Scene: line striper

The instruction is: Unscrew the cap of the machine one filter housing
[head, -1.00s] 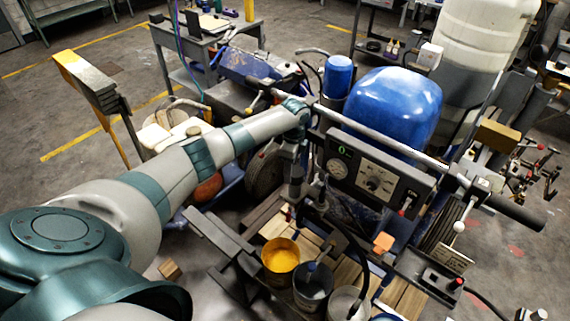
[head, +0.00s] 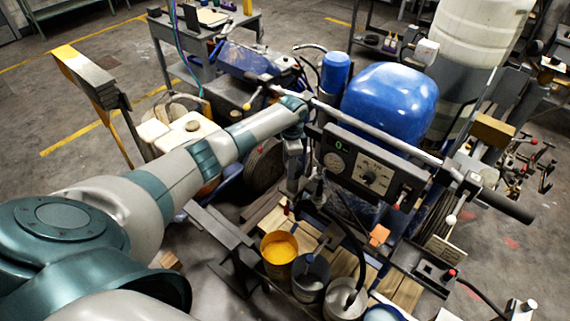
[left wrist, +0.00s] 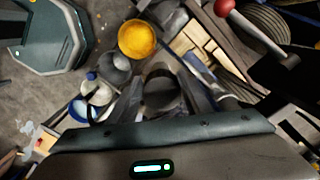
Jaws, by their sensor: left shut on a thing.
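My left gripper (left wrist: 160,98) points down at the line striper, and its two dark fingers are closed on a dark round cap (left wrist: 161,88) in the left wrist view. The cap sits between the fingers; what lies below it is hidden. In the head view my left gripper (head: 293,187) is small and dark, below the control panel (head: 370,170) and left of it. The fingers and cap are hard to make out there. I cannot tell from the pictures whether the cap has turned. My right gripper is not in view.
A bucket of yellow paint (head: 279,250) and grey buckets stand close in front of the gripper. A long handlebar (head: 380,135) crosses above the panel. A blue tank (head: 390,102) is behind it. A red ball knob (left wrist: 224,7) shows in the wrist view.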

